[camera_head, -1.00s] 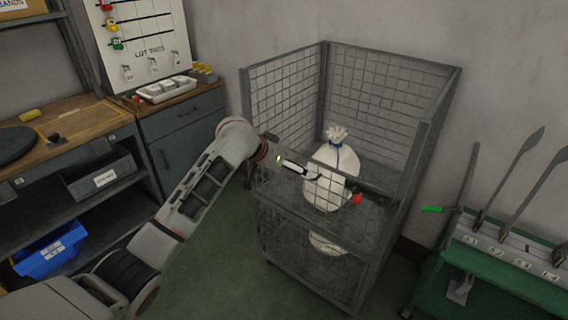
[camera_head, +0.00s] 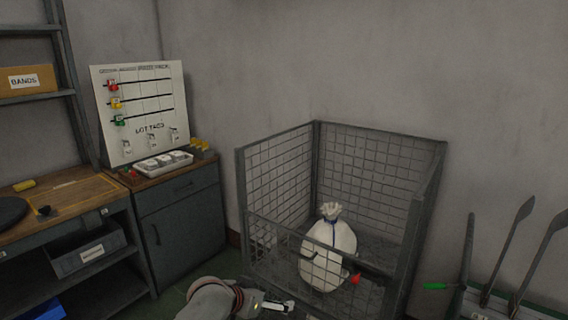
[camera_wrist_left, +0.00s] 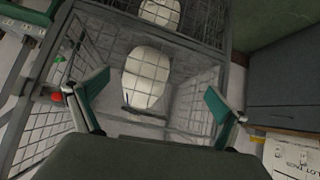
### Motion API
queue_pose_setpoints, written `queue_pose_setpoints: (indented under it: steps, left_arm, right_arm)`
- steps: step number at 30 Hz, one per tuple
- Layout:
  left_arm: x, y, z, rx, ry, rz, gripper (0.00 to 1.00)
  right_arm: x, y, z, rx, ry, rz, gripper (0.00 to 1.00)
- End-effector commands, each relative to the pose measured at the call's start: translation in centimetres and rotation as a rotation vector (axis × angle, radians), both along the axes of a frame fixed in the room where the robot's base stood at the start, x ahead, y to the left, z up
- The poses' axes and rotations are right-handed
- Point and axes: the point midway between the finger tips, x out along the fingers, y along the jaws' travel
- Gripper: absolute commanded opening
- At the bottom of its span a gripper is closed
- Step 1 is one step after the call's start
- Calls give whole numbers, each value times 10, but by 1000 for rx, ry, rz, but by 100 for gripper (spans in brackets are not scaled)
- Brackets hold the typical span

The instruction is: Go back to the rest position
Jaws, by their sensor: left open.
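My left arm comes in at the bottom of the head view, and its wrist reaches to the front of the wire cage (camera_head: 240,190). The left gripper itself is mostly cut off there. In the left wrist view my left gripper (camera_wrist_left: 157,83) has its two fingers wide apart, with nothing between them. Beyond the fingers a white sack (camera_wrist_left: 147,78) lies inside the cage. In the head view the tied white sack (camera_head: 328,255) stands upright on the cage's mesh deck. My right gripper is in neither view.
A dark cabinet (camera_head: 185,225) with a white tray (camera_head: 163,163) stands left of the cage, beside a wooden bench (camera_head: 75,193). A rack with long tools (camera_head: 505,245) is at the right. Another white shape (camera_wrist_left: 160,12) shows at the wrist view's top.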

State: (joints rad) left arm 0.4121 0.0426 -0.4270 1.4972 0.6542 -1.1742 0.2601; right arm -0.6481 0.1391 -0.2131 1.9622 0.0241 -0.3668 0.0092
Motion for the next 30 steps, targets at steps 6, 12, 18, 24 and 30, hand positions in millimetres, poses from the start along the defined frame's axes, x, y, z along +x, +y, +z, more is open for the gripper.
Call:
queue_pose_setpoints:
  steps: [6, 12, 18, 24, 30]
  left_arm:
    - [-75, 38, -78, -18, -26, 87, 100]
    - [-152, 77, -123, 3, -70, 151, 100]
    - [-235, 115, -146, 53, -119, 189, 100]
    - [-298, 141, -146, 103, -164, 197, 100]
    - [-320, 150, -143, 123, -185, 193, 100]
  right_arm:
    - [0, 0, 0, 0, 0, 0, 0]
    - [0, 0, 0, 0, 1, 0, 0]
    - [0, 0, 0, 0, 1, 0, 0]
    - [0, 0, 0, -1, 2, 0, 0]
    - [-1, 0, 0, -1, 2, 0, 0]
